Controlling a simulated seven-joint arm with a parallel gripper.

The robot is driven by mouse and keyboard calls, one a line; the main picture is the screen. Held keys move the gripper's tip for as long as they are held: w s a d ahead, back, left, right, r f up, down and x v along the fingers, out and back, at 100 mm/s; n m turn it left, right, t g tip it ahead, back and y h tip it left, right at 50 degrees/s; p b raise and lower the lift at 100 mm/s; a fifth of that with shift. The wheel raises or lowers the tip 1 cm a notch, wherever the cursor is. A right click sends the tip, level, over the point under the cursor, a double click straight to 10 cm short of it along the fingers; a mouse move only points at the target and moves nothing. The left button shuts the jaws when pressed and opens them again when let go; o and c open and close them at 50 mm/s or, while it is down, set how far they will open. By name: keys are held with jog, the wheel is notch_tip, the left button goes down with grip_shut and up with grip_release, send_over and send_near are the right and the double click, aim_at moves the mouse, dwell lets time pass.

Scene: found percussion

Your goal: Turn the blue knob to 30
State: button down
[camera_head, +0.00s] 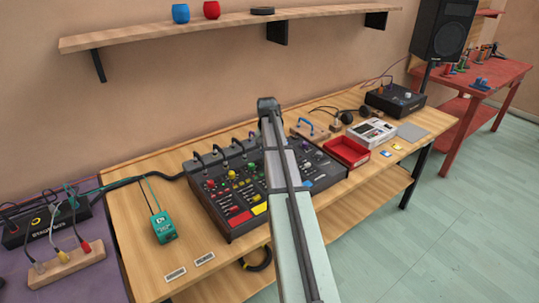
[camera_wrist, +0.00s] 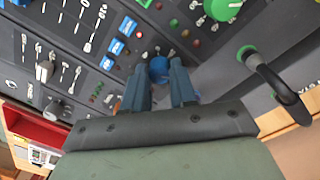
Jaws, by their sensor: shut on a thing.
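The blue knob (camera_wrist: 158,69) stands on the dark mixer panel, near the middle of the wrist view. My gripper (camera_wrist: 161,76) has its two blue-grey fingers on either side of the knob and is shut on it. The knob's pointer and any scale numbers around it are too small or covered to read. In the head view the mixer (camera_head: 226,208) sits on the wooden bench; my arm crosses in front of it and hides the knob and the gripper.
A large green knob (camera_wrist: 223,8) and a black curved cable plug (camera_wrist: 275,80) are close on the right in the wrist view. Blue buttons (camera_wrist: 116,47) and faders lie to the left. A red tray (camera_head: 347,152) stands right of the mixer; a teal pedal (camera_head: 163,228) stands left.

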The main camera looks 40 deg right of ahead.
jog(key=m, duration=0.5)
jog(key=shift+m, duration=0.4)
dwell(0.3)
jog(key=c, duration=0.9)
grip_release()
notch_tip(320, 180, up, 14)
jog(key=shift+w, duration=0.3)
jog(key=shift+f, duration=0.1)
